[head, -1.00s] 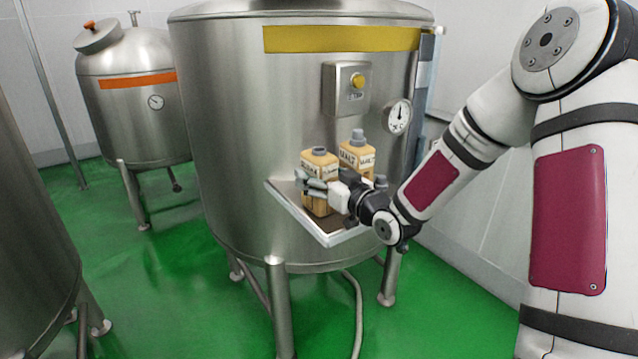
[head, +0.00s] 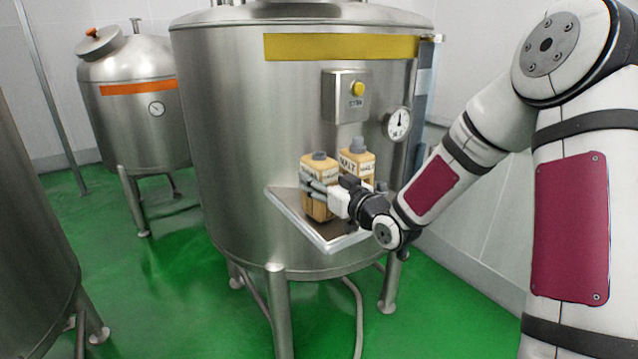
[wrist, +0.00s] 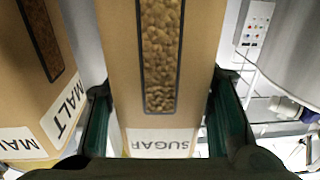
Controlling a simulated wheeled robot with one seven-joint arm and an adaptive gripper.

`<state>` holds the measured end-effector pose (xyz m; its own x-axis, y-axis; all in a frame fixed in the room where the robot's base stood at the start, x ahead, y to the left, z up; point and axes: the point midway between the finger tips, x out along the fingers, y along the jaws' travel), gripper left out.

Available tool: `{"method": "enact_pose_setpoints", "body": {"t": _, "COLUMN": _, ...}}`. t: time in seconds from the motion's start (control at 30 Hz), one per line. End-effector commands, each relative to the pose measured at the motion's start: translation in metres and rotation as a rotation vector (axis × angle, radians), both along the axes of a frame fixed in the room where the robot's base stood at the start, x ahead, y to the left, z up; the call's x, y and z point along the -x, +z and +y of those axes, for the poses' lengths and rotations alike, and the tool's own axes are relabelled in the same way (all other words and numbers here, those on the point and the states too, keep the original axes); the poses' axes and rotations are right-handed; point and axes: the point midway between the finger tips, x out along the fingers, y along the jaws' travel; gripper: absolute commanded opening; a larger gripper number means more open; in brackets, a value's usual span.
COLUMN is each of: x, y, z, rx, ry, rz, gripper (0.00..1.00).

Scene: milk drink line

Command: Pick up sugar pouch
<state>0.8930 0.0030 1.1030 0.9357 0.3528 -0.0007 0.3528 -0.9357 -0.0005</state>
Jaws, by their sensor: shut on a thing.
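The sugar pouch (head: 316,207) is a tan, upright package with a grey cap. It stands at the left on a small metal shelf fixed to the tank, and I see no gap beneath it. In the wrist view the sugar pouch (wrist: 160,100) shows a clear window strip of brown grains and a SUGAR label, upside down. My gripper (head: 312,190) reaches it from the right in the head view. In the wrist view my gripper (wrist: 160,105) has one dark finger along each side of the pouch, shut on it. The fingers hide part of the pouch's front.
A similar malt pouch (head: 357,162) stands close by on the right; in the wrist view the malt pouch (wrist: 35,85) is at the left. The shelf (head: 328,243) has a raised rim. The steel tank (head: 230,130) rises just behind, with a gauge (head: 397,124) and switch box (head: 346,95).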

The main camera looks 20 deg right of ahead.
Motion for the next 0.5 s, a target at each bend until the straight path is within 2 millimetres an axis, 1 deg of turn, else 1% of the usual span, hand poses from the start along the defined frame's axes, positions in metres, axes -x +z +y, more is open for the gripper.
{"method": "enact_pose_setpoints", "body": {"t": 0.03, "x": 0.000, "y": 0.007, "z": 0.000, "rx": 0.002, "ry": 0.000, "rz": -0.007, "gripper": 0.00}}
{"method": "enact_pose_setpoints", "body": {"t": 0.17, "x": 0.000, "y": 0.020, "z": 0.000, "rx": 0.003, "ry": 0.000, "rz": -0.007, "gripper": 0.00}}
{"method": "enact_pose_setpoints", "body": {"t": 0.27, "x": 0.000, "y": 0.034, "z": 0.000, "rx": 0.003, "ry": 0.000, "rz": -0.009, "gripper": 0.00}}
{"method": "enact_pose_setpoints", "body": {"t": 0.33, "x": 0.014, "y": 0.032, "z": 0.000, "rx": 0.002, "ry": 0.000, "rz": -0.002, "gripper": 0.00}}
{"method": "enact_pose_setpoints", "body": {"t": 0.5, "x": 0.048, "y": 0.035, "z": -0.002, "rx": 0.002, "ry": -0.001, "rz": -0.003, "gripper": 0.00}}
